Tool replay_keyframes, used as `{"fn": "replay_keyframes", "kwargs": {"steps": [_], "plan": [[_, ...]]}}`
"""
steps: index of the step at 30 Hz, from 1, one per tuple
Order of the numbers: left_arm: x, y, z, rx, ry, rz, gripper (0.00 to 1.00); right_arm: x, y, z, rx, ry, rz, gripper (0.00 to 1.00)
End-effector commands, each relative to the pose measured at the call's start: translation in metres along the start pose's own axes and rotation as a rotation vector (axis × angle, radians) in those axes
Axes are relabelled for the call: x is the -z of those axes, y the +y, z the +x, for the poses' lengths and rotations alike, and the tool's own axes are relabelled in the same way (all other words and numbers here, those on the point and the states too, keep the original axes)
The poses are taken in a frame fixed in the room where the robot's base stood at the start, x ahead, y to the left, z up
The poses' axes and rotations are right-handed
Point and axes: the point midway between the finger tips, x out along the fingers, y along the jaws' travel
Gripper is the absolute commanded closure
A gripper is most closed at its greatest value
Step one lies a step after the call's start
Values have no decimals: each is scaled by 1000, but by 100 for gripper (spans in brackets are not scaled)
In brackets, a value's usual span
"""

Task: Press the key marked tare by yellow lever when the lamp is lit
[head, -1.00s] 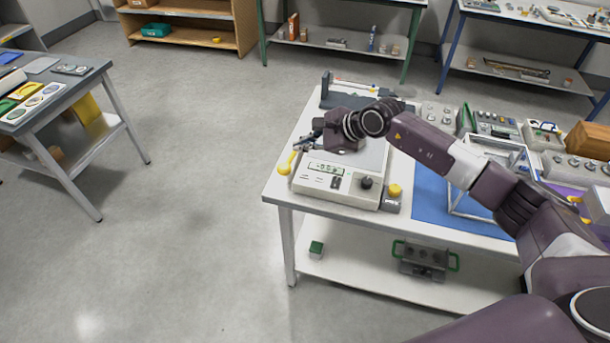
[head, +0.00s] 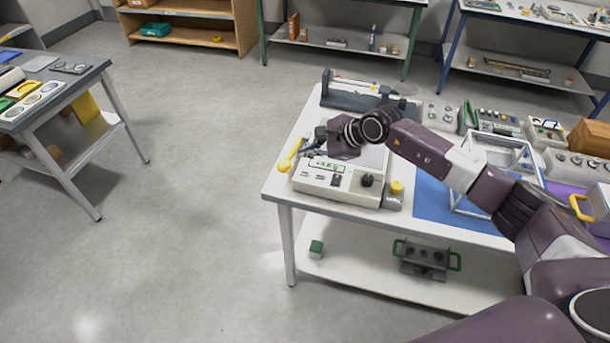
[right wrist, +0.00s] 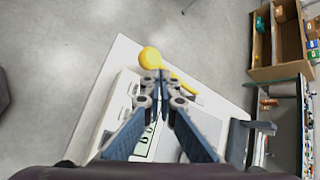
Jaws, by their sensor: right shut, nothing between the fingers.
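The weighing scale (head: 318,186) stands at the left front of the white table, with a green-lit display (head: 326,165) and several small keys. Their markings are too small to read. The yellow lever (head: 289,156) is at the scale's left side; its round yellow end (right wrist: 150,57) shows in the right wrist view just beyond my fingertips. My right gripper (head: 308,151) is over the scale's left side, beside the lever; its fingers (right wrist: 162,88) are shut and empty. I cannot tell if they touch the lever. A yellow dome (head: 397,187) sits right of the scale; whether it is lit is unclear. My left gripper is not in view.
A blue mat (head: 432,203) and a clear-sided frame (head: 458,205) are right of the scale under my right arm. A dark grey device (head: 345,100) stands behind it. Several control boxes line the back right.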

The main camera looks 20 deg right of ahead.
Motion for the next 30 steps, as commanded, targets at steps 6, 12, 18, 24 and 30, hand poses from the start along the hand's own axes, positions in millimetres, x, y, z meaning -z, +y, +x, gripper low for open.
{"fn": "replay_keyframes", "kwargs": {"steps": [6, 12, 18, 24, 30], "plan": [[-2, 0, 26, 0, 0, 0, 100, 20, 20, 27, 0, 0, 0, 100], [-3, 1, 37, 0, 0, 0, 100, 26, 26, 35, 0, 0, 0, 100], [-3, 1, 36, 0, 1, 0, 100, 25, 25, 35, 0, 0, 0, 100], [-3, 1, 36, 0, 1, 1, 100, 25, 25, 35, 0, 0, 0, 100], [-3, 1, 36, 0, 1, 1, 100, 25, 25, 35, 0, 0, 0, 100]]}}
